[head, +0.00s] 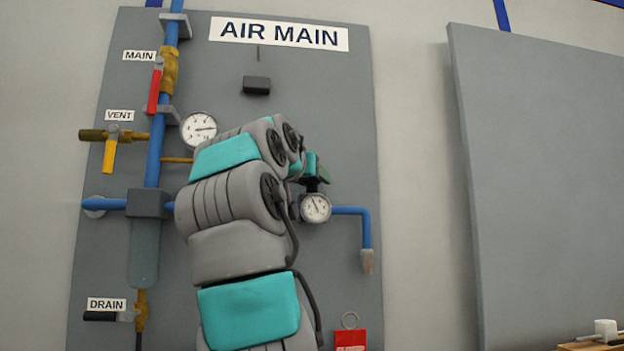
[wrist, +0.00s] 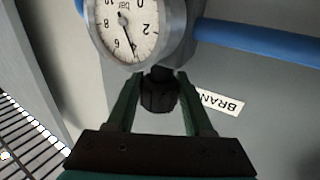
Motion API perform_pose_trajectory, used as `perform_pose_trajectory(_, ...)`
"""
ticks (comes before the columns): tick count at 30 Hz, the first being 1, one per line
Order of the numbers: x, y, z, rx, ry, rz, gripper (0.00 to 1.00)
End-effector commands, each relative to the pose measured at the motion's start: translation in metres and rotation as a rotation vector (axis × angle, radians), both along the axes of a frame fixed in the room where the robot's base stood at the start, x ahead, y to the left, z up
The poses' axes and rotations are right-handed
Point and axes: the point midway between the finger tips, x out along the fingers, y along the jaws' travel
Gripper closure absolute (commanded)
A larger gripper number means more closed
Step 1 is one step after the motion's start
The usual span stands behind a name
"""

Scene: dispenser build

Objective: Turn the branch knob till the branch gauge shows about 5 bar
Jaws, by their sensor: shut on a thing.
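The branch gauge (wrist: 128,25) is at the top of the wrist view, upside down and partly cut off. In the head view the branch gauge (head: 315,207) is on the blue branch pipe, just below my green gripper (head: 314,172). The knob is mostly hidden there.
A BRANCH label (wrist: 220,102) is partly hidden behind a finger. The upper gauge (head: 199,130), red main handle (head: 154,91), yellow vent handle (head: 109,156) and black drain handle (head: 100,316) are left of my arm. A red tag (head: 350,340) hangs low.

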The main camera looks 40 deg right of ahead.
Motion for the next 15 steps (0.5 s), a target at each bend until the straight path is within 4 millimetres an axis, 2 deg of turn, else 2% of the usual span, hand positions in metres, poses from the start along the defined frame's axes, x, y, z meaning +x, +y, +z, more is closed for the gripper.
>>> perform_pose_trajectory(15, 0.0004, 0.0005, 0.0001, 0.001, 0.0, -0.035, 1.0)
